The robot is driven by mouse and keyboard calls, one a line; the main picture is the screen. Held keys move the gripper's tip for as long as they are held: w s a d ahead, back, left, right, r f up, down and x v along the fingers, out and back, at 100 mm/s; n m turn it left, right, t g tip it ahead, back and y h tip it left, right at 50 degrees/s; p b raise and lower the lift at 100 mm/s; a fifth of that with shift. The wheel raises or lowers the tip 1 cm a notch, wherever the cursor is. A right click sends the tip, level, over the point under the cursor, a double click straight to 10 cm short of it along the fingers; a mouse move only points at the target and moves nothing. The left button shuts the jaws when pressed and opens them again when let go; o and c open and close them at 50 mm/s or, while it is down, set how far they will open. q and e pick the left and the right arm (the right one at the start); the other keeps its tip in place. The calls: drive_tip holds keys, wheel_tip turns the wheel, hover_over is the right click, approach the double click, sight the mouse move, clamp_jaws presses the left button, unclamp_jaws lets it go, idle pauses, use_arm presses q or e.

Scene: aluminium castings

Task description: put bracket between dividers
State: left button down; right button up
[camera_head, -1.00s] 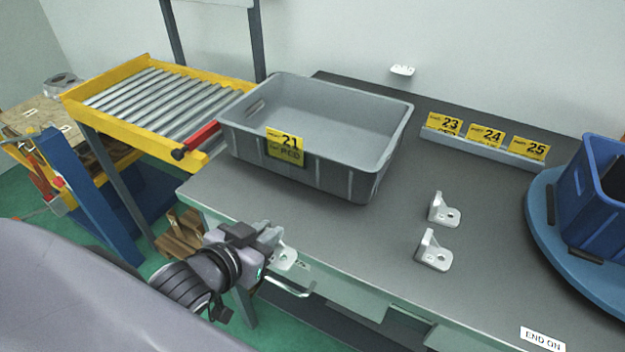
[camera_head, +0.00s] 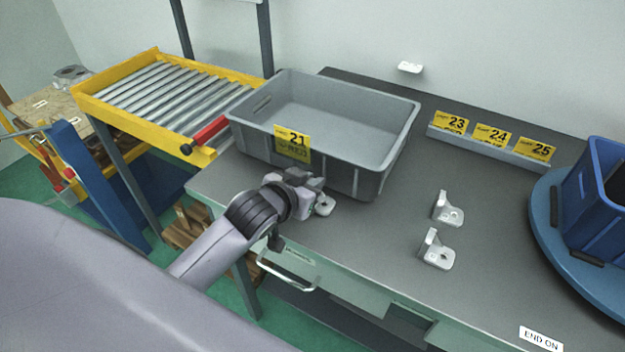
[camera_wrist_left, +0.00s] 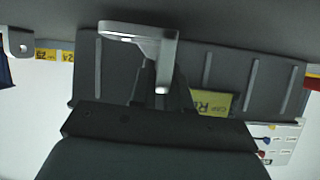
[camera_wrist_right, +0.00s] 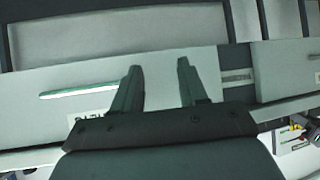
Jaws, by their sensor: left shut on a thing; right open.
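My left gripper (camera_head: 312,190) is shut on a light metal bracket (camera_head: 324,206) just in front of the grey tote. The held bracket (camera_wrist_left: 145,38) also shows between the fingers in the left wrist view. Two more L-shaped brackets, a rear one (camera_head: 448,210) and a front one (camera_head: 436,252), stand on the table to the right. The grey tote (camera_head: 370,168) bears a yellow label 21. Its visible inside looks empty, and I see no dividers in it. My right gripper (camera_wrist_right: 158,85) is open and empty in its wrist view, facing the pale drawer fronts.
The dark table top (camera_head: 380,225) is clear between tote and brackets. A label rail (camera_head: 485,147) with 23, 24 and 25 lies at the back. A blue bin (camera_head: 600,195) stands on a round blue turntable (camera_head: 545,215) at right. A roller conveyor (camera_head: 165,95) is at left.

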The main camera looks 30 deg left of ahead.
use_arm(q)
drive_tip(key=shift+w+r, duration=0.1)
drive_tip(key=shift+w, duration=0.5)
drive_tip(key=shift+s+f, duration=0.1)
drive_tip(key=shift+f, duration=0.25)
drive_tip(key=shift+f, duration=0.1)
drive_tip(key=c, duration=1.1)
unclamp_jaws()
